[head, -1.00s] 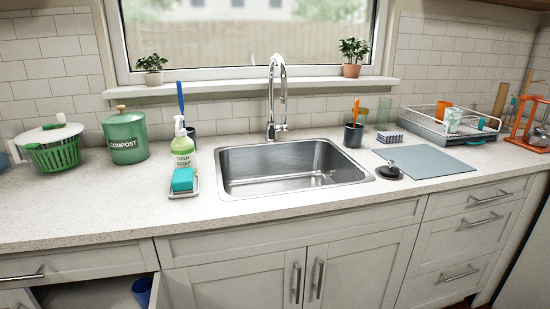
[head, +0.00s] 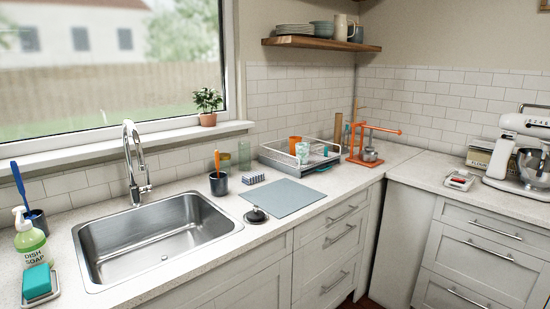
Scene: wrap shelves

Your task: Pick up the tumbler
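Several cups could be the tumbler, and I cannot tell which one it is. A clear greenish glass (head: 244,154) stands upright on the counter by the back wall. A shorter olive-tinted glass (head: 225,162) stands just left of it. An orange cup (head: 295,144) and a white and teal patterned cup (head: 302,155) sit in the dish rack (head: 273,155). A dark cup (head: 219,184) holding an orange-handled brush stands behind the sink's right end. Neither of my grippers is in view.
The steel sink (head: 155,240) has a tall faucet (head: 133,160). A grey-blue mat (head: 284,197) lies bare, with a black sink stopper (head: 256,215) beside it. An orange stand (head: 366,150) and a stand mixer (head: 525,150) are farther right. The corner counter between them is mostly clear.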

